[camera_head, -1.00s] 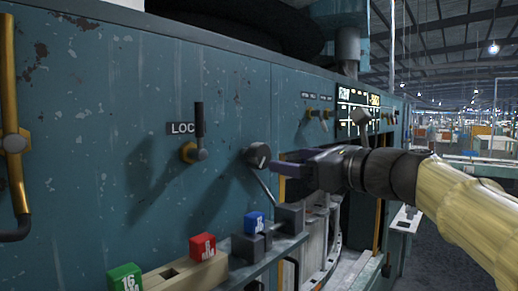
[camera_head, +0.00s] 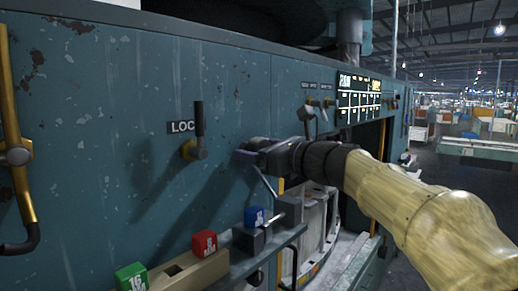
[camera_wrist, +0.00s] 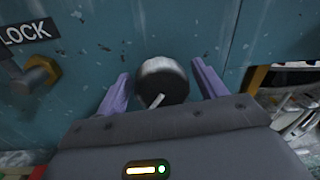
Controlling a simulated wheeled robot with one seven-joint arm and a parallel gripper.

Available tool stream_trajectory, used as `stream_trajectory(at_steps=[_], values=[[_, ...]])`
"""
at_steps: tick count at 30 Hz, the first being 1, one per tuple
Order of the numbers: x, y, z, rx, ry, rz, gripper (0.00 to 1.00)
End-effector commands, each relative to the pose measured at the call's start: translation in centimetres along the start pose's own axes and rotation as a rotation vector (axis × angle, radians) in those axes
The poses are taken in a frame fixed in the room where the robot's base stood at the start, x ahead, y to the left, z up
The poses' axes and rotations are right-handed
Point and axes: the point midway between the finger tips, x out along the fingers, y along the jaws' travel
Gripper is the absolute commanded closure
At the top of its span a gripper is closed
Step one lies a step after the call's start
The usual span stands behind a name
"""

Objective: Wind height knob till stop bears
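The height knob (camera_wrist: 162,82) is a dark round knob with a pale pointer mark, on the teal machine panel in the wrist view. My gripper (camera_wrist: 160,90) is open, with one purple finger on each side of the knob. Narrow gaps show between the fingers and the knob, so I see no grip on it. In the head view my gripper (camera_head: 246,154) is up at the panel and hides the knob.
A lock lever (camera_head: 198,133) with a brass base stands out left of my gripper, beside a LOCK label. A lit display (camera_head: 358,98) is to the right.

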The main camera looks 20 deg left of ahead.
Motion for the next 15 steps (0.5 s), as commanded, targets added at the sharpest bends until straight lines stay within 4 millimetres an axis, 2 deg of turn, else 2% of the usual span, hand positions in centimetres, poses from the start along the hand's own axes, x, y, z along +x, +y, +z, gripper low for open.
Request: stream_trajectory(at_steps=[1,5,6,15], values=[[-0.02,0.0,0.0,0.0,0.0,0.0,0.41],[-0.03,-0.01,0.0,0.0,0.0,0.0,0.66],[-0.03,-0.01,0.0,0.0,0.0,0.0,0.69],[-0.07,0.01,-0.32,-0.083,-0.009,-0.002,0.69]])
